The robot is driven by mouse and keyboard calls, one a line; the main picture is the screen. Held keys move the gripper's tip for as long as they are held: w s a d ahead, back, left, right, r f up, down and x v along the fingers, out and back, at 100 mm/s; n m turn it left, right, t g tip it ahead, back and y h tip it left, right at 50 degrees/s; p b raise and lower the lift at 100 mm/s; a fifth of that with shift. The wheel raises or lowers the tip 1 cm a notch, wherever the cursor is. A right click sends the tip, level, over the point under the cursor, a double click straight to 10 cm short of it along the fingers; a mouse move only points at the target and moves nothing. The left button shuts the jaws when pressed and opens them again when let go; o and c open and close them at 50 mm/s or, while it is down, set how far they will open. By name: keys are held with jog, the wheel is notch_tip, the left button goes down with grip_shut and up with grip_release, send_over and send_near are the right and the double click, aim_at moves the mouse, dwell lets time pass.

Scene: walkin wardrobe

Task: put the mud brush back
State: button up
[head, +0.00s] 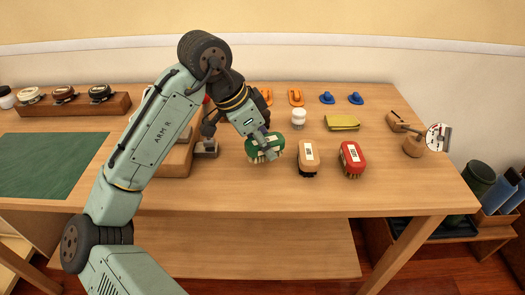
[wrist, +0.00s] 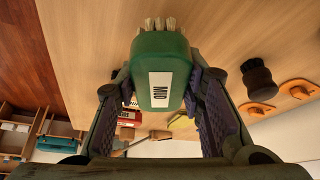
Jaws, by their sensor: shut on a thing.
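The mud brush (wrist: 162,75) has a green back, pale bristles and a white label reading MUD. In the wrist view it sits between the two fingers of my gripper (wrist: 163,100), which are shut on its sides. In the head view the mud brush (head: 253,146) is at the middle of the wooden table (head: 230,188), with my gripper (head: 264,146) reaching down to it from the upper left. I cannot tell whether the brush touches the tabletop. Its far side is partly hidden by the fingers.
A tan brush (head: 308,158) and a red brush (head: 351,159) stand to the right. Behind are a white-topped brush (head: 298,119), a yellow cloth (head: 342,122) and orange and blue pieces. A wooden stepped block (head: 176,158) is left, partly behind my arm. The front table strip is clear.

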aim_at(263, 156)
jog(key=shift+s+f, duration=0.1)
jog(key=shift+f, duration=1.45)
jog(key=shift+f, duration=0.2)
jog(key=o, duration=1.3)
jog(key=shift+a, duration=0.1)
